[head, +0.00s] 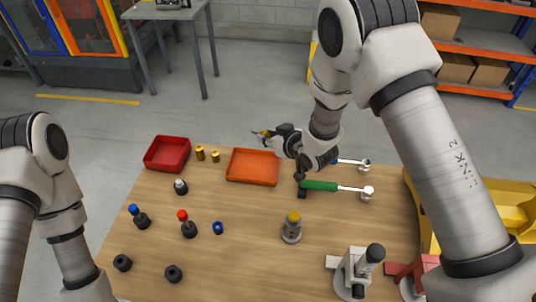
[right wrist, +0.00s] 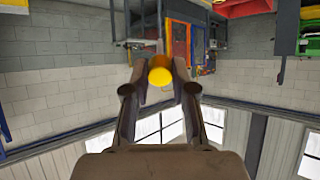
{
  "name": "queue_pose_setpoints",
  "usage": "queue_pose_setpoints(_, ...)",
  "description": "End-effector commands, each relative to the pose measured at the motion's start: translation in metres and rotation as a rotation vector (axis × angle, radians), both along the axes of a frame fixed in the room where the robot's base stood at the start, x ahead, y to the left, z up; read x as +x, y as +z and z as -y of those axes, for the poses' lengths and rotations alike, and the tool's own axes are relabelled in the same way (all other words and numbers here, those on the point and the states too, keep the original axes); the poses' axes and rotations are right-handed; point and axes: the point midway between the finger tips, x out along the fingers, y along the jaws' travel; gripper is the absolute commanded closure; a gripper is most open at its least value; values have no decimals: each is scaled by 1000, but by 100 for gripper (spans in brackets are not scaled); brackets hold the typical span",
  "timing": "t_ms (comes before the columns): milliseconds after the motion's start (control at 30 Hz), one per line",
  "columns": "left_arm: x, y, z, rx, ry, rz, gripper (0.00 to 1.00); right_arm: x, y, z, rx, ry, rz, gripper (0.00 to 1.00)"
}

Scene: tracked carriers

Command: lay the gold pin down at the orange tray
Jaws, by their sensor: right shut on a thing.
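My right gripper (head: 266,136) is shut on the gold pin (head: 262,133), close to the far edge of the orange tray in the picture. The right wrist view shows the gold pin's round yellow end (right wrist: 160,74) between the two fingers. The orange tray (head: 240,180) lies on the table and looks empty; my right arm is next to its right side. How high the pin is above the table is hard to tell. My left arm shows at the left, but its gripper is out of the picture.
A red tray (head: 167,168) and two gold cylinders (head: 200,153) stand left of the orange tray. A green-handled wrench (head: 320,186) lies right of it. A grey holder with a gold top (head: 292,230) stands nearer. Several black, red-topped and blue-topped pieces stand front left.

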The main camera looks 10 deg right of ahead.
Motion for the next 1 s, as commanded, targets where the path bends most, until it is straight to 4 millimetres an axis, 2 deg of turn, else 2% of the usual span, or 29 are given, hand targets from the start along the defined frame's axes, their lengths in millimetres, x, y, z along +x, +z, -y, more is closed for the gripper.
queue_pose_setpoints(33, 0, -20, 0, 0, 0, 0, 49, 0, -20, 0, 0, 0, 0, 100)
queue_pose_setpoints(267, 0, -56, 0, 0, 0, 1, 49, 0, -56, 0, 0, 0, 1, 100)
queue_pose_setpoints(800, 0, -56, 0, 0, 0, 1, 49, -5, -53, 2, -17, 12, 8, 100)
queue_pose_setpoints(1000, 0, -74, 0, 0, 0, 1, 49, -5, -76, 2, -20, 15, 9, 100)
